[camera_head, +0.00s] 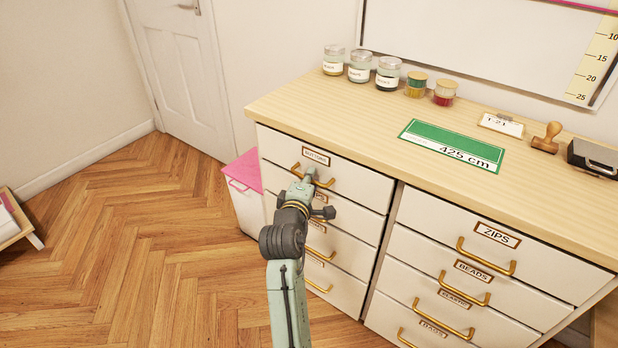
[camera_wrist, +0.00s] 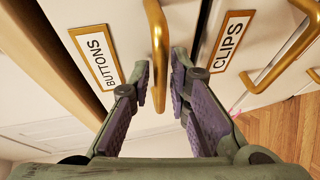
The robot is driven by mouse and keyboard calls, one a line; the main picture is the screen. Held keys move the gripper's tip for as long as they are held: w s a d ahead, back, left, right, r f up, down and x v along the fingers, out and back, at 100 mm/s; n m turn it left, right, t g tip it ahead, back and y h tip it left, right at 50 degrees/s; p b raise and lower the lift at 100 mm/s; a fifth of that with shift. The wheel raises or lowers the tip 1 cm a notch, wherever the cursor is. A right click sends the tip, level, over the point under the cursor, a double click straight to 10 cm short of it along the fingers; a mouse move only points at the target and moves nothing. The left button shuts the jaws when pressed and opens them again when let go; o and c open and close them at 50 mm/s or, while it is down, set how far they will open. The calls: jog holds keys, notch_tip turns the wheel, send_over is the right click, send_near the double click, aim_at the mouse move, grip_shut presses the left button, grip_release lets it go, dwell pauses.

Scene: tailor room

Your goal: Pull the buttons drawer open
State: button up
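The buttons drawer (camera_head: 350,187) is the top left drawer of the cabinet, with a white front that looks closed. Its label, BUTTONS (camera_wrist: 96,57), reads clearly in the wrist view. Its gold bar handle (camera_wrist: 157,40) runs between the fingers of my gripper (camera_wrist: 161,77). The fingers are parted, one on each side of the bar, with a narrow gap showing on the right; firm contact is not visible. In the head view my gripper (camera_head: 306,180) is at the drawer front and hides part of the handle.
The clips drawer (camera_wrist: 228,43) with its own gold handle (camera_wrist: 270,75) is just below. The right column has the ZIPS drawer (camera_head: 480,242) and others.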

jog(key=shift+w, duration=0.15)
jog(key=shift+c, duration=0.2)
grip_shut()
dwell(0.5)
